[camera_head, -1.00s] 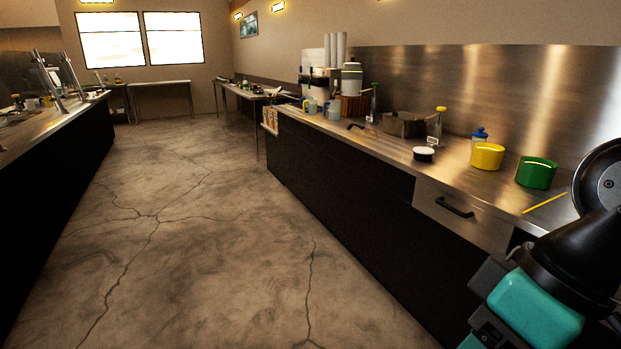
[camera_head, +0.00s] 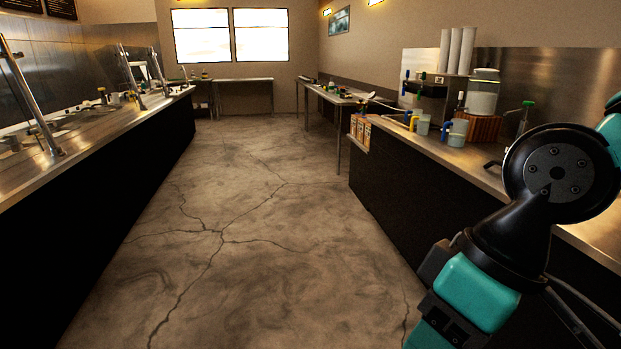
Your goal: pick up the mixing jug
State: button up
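Two small pale jugs stand on the right counter near its far end. One jug (camera_head: 423,127) has a yellow handle and the other jug (camera_head: 457,134) has a blue handle. I cannot tell whether either is the mixing jug. My arm, black and teal, fills the lower right in front of the counter, well apart from these jugs. My gripper is not in view.
The right counter (camera_head: 479,170) carries a wooden crate (camera_head: 484,127), a drink dispenser (camera_head: 483,96) and a green-topped bottle (camera_head: 523,118). A long counter (camera_head: 85,135) runs along the left. The floor (camera_head: 250,230) between them is clear. A table (camera_head: 340,98) stands beyond.

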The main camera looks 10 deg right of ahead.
aim_at(458, 127)
jog(key=z, duration=0.05)
jog(key=i, duration=2.05)
jog(key=z, duration=0.6)
jog(key=i, duration=2)
jog(key=z, duration=0.5)
